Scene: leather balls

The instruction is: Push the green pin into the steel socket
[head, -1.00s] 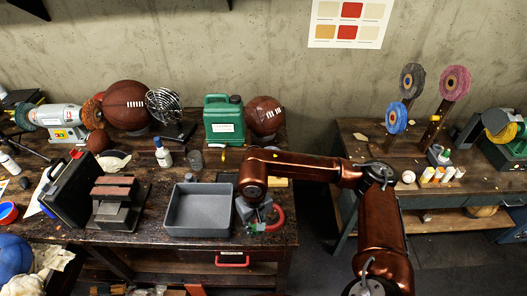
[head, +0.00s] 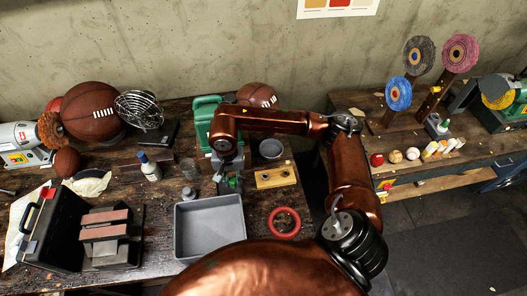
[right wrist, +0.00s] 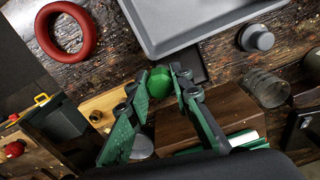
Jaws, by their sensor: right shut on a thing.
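My right gripper (head: 230,186) is just behind the grey tray, left of a light wooden block (head: 276,175). In the right wrist view its two fingers (right wrist: 160,84) are closed on the green pin, whose rounded green end (right wrist: 159,82) shows between the tips. The rest of the pin is hidden by the fingers. The wooden block, which also shows in the right wrist view (right wrist: 100,104), has small dark round spots on top. I cannot tell for certain which is the steel socket. My left gripper is not in view.
The grey tray (head: 184,250) lies in front of the gripper. A red ring (head: 284,222) lies right of the tray. A grey knob (head: 189,193) and a clear glass (right wrist: 266,88) stand near the gripper. A green canister (head: 205,122) stands behind it.

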